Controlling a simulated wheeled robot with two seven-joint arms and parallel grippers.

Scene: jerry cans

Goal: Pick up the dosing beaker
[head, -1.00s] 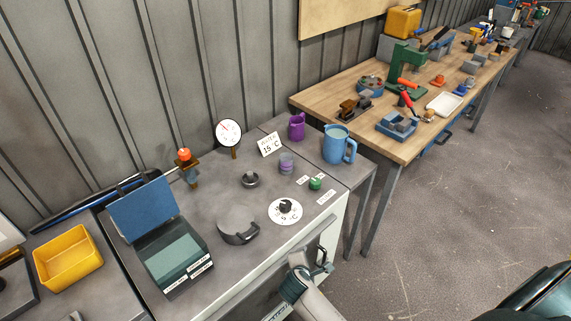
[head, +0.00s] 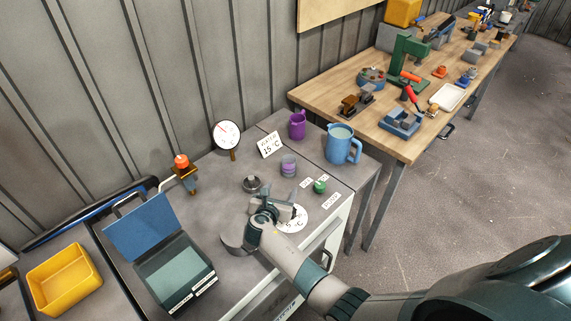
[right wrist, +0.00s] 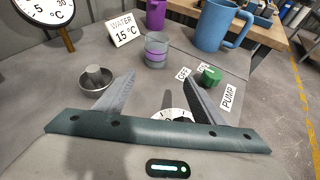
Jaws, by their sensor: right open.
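A small clear beaker with a purple band (head: 288,165), which looks like the dosing beaker, stands upright on the grey bench. It also shows in the right wrist view (right wrist: 156,50), beyond the fingertips and roughly between them. A taller purple jug (head: 297,126) with a handle stands behind it, and a blue pitcher (head: 342,144) to its right. My right gripper (head: 272,204) is open and empty above the bench, in front of the beaker and apart from it. In the right wrist view its two fingers (right wrist: 160,80) are spread. My left gripper is not in view.
A metal cup-like part (head: 251,184) lies left of the beaker. A green knob (head: 320,186) is to its right. A "WATER 15 °C" card (head: 269,145) and a round thermometer (head: 227,135) stand behind. A white dial (head: 297,221) lies partly under my gripper.

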